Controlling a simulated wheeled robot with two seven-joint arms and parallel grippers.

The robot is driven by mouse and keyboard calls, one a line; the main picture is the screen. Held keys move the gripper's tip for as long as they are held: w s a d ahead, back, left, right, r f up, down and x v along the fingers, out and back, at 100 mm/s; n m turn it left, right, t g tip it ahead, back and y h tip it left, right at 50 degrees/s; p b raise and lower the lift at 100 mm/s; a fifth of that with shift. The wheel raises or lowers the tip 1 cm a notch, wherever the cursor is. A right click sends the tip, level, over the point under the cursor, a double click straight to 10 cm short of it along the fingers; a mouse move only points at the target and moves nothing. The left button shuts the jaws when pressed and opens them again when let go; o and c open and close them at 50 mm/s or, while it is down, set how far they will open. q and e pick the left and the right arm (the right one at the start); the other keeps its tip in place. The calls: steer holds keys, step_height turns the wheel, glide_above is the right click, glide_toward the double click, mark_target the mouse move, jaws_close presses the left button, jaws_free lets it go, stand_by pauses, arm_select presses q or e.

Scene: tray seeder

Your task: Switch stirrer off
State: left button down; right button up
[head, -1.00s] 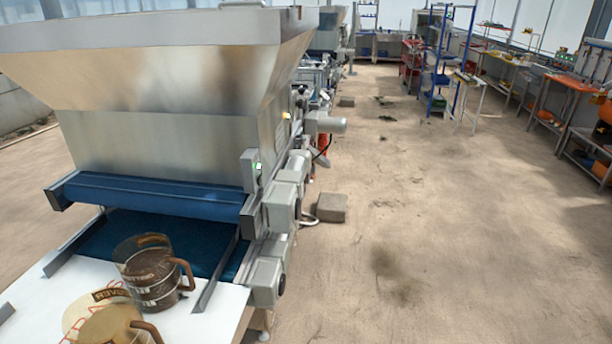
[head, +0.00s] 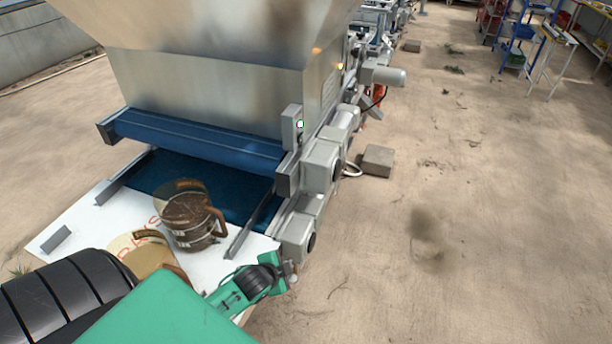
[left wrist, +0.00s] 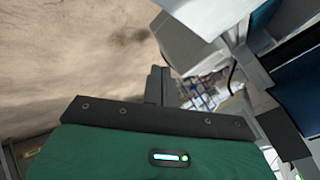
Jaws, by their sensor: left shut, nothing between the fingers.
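The seeder's steel hopper (head: 210,85) stands above a blue roller and belt. I cannot tell for sure that this is the stirrer switch. My left gripper (head: 292,272) is shut and empty, low beside the machine's front right corner, below and apart from the box. Its closed fingers also show in the left wrist view (left wrist: 158,84). My right gripper is not in view.
A brown-filled jug (head: 190,228) and a second, paler jug (head: 140,252) stand on the white board (head: 70,228), partly behind my left arm. Grey motor housings (head: 322,160) jut out along the machine's right side. A grey block (head: 378,161) lies on the floor. Open floor is to the right.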

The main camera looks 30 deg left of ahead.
arm_select(q)
steer(key=w+a+r+m+t+p, duration=0.1)
steer(key=w+a+r+m+t, duration=0.3)
steer(key=r, duration=0.5)
steer(key=w+a+r+m+t, duration=0.1)
steer(key=w+r+m, duration=0.2)
steer(key=w+r, duration=0.35)
steer(key=m+t+h, duration=0.3)
steer(key=m, duration=0.1)
glide_toward(301, 138)
steer(key=d, duration=0.5)
steer(key=shift+s+d+f+p, duration=0.1)
steer(key=shift+s+p, duration=0.15)
steer(key=shift+p, duration=0.1)
steer(key=w+p, duration=0.2)
steer(key=w, duration=0.1)
steer(key=w+a+p, duration=0.1)
steer(key=w+p, duration=0.1)
steer(key=w, duration=0.1)
steer(key=w+p, duration=0.2)
steer(key=w, duration=0.1)
steer(key=shift+w+a, duration=0.15)
steer(key=shift+a, duration=0.8)
